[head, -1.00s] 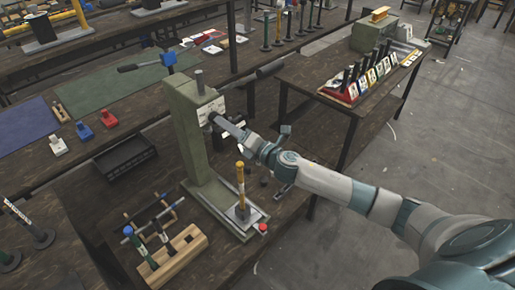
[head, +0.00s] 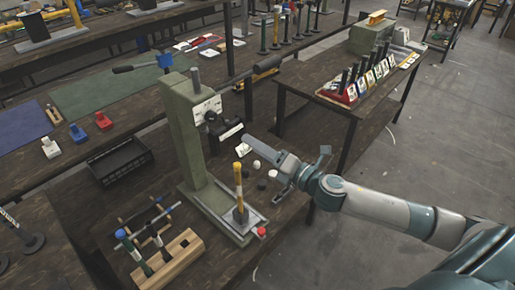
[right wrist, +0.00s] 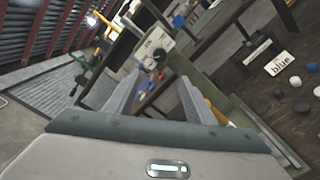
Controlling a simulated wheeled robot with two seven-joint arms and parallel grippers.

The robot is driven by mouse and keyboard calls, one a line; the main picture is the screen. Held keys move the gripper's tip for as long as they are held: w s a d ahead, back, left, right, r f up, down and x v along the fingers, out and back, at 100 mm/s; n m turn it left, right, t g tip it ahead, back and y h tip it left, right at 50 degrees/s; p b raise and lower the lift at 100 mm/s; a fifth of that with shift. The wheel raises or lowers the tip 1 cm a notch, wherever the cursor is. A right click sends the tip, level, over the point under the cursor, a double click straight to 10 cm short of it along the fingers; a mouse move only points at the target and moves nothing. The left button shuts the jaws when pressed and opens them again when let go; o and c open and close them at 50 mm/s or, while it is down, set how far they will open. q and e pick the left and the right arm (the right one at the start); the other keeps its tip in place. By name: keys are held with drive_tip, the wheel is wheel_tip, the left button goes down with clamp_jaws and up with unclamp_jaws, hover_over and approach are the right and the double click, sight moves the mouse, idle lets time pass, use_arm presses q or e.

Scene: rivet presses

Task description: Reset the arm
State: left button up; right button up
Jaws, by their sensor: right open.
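My right gripper (head: 268,158) is at the end of the arm that comes in from the lower right in the head view. It is just right of the green rivet press (head: 180,125) and apart from it. In the right wrist view its two fingers (right wrist: 150,98) are spread, with nothing held between them. The press stands upright on the dark wooden table, with a yellow and grey post (head: 239,190) on its base plate. My left gripper is not in view.
A wooden block rack (head: 178,262) with several tools stands left of the press base. A black tray (head: 120,160) lies further left. Small black and white round pieces (head: 262,183) lie near my right gripper. Open floor lies at right.

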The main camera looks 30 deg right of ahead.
drive_tip(key=shift+f, duration=0.1)
idle(0.4)
drive_tip(key=s+d+f+m+g+h, duration=0.1)
drive_tip(key=d+f+m+g+h, duration=0.3)
drive_tip(key=f, duration=1.2)
drive_tip(key=s+d+f+m+g+h, duration=0.15)
drive_tip(key=d+f+m, duration=0.5)
drive_tip(key=f, duration=0.95)
drive_tip(key=s+f+m+g+h, duration=0.15)
drive_tip(key=s+f+m, duration=0.5)
drive_tip(key=f, duration=0.75)
drive_tip(key=s+a+f+m+g, duration=0.2)
drive_tip(key=s+f+g, duration=0.1)
drive_tip(key=s+f, duration=0.9)
drive_tip(key=s+a+f+m+g, duration=0.2)
drive_tip(key=s+a+f, duration=0.1)
drive_tip(key=s, duration=0.8)
drive_tip(key=s+a+f+m+g, duration=0.2)
drive_tip(key=s+a+f, duration=0.2)
drive_tip(key=s, duration=0.7)
drive_tip(key=s+a+f+m+g, duration=0.2)
drive_tip(key=s+a+f+m, duration=0.1)
drive_tip(key=s, duration=0.8)
wheel_tip(320, 180, down, 2)
drive_tip(key=shift+a+f+y, duration=0.15)
drive_tip(key=shift+a+y, duration=0.25)
drive_tip(key=shift+a, duration=0.35)
drive_tip(key=shift+w, duration=0.1)
